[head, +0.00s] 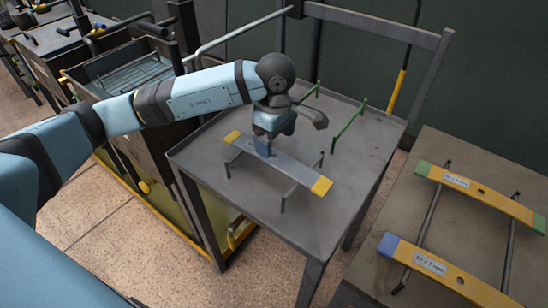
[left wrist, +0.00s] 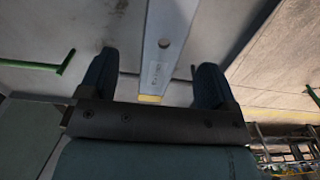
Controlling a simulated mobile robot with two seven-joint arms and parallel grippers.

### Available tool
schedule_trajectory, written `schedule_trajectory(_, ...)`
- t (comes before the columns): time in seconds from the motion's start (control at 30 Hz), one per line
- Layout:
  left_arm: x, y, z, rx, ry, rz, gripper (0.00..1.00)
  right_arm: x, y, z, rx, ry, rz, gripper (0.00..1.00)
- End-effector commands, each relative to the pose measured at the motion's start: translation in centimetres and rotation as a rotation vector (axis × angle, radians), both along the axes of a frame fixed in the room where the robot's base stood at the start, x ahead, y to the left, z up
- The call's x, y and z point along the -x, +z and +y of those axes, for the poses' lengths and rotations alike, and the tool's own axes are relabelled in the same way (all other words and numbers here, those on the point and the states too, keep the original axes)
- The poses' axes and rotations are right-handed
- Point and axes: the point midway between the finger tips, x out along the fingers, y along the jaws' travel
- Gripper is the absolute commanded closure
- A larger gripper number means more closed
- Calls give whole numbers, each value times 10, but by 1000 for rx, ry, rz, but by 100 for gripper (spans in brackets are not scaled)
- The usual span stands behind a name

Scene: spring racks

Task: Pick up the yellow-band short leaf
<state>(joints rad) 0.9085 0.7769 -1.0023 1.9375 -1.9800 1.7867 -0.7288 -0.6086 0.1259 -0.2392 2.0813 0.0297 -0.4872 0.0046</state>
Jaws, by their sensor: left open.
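The yellow-band short leaf (head: 285,168) is a flat grey bar with yellow ends. It rests on dark rack posts on the grey cart top in the head view. My left gripper (head: 266,148) is over the leaf, left of its middle. In the left wrist view the leaf (left wrist: 166,50) runs between the two open fingers of my left gripper (left wrist: 155,82), with a hole, a small label and one yellow end showing. From these views I cannot tell whether the fingers touch the leaf. My right gripper is not in view.
Green rack posts (head: 348,122) stand empty on the cart (head: 315,235) behind the leaf. On the table at right lie a yellow leaf with green ends (head: 484,196) and a yellow leaf with a blue end (head: 445,272). A dark bin cart (head: 125,70) stands at left.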

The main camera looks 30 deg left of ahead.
Motion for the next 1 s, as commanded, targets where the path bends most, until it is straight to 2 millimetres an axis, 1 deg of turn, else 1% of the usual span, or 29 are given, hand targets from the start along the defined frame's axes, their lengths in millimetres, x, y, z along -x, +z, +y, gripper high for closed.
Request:
schedule_trajectory(0.17, 3, -16, 1, -1, 1, 4, 17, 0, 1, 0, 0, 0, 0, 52)
schedule_trajectory(0.3, 6, -38, 1, -1, 2, 5, 17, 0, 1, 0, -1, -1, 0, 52)
schedule_trajectory(0.4, 5, -49, 1, 1, 0, 3, 17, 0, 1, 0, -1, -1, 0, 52)
schedule_trajectory(0.63, 5, -52, 1, 0, 0, 1, 17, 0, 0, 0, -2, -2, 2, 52)
schedule_trajectory(0.67, 5, -52, 1, 0, 0, 1, 22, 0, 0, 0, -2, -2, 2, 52)
schedule_trajectory(0.7, 5, -52, 1, 0, 0, 1, 31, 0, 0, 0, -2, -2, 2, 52)
schedule_trajectory(0.87, 5, -52, 1, 1, 0, 1, 68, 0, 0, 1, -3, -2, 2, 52)
schedule_trajectory(0.9, 5, -52, 1, 1, 0, 1, 77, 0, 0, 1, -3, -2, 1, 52)
schedule_trajectory(0.97, 4, -50, 1, 1, 0, -2, 90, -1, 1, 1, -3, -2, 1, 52)
schedule_trajectory(1.0, 4, -50, 1, 1, 0, -2, 90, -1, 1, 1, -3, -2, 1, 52)
